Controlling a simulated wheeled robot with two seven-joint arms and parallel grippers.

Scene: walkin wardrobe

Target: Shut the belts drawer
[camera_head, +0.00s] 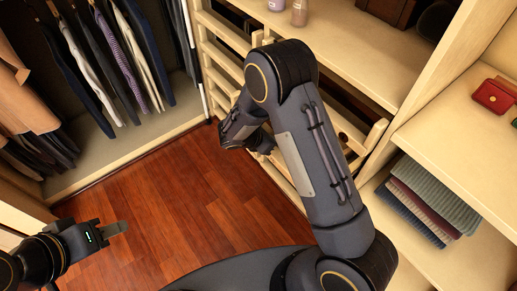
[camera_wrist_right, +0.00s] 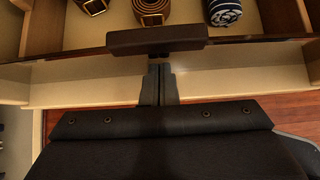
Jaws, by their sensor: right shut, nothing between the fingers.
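The belts drawer (camera_wrist_right: 42,28) stands open in the right wrist view, with rolled brown belts (camera_wrist_right: 152,10) and a blue-and-white striped roll (camera_wrist_right: 224,11) in its compartments. Its dark handle bar (camera_wrist_right: 157,40) runs across the front. My right gripper (camera_wrist_right: 159,68) is shut and empty, its fingertips just below the handle; I cannot tell whether they touch it. In the head view my right arm covers much of the drawer unit, and the right fingers are hidden. My left gripper (camera_head: 118,229) is at the lower left over the floor, far from the drawers; its finger gap does not show clearly.
Hanging clothes (camera_head: 125,50) fill the left side. Folded textiles (camera_head: 430,200) and a red purse (camera_head: 493,96) lie on shelves at the right. Bottles (camera_head: 299,12) stand on the counter above the drawers. The wooden floor (camera_head: 170,200) is clear.

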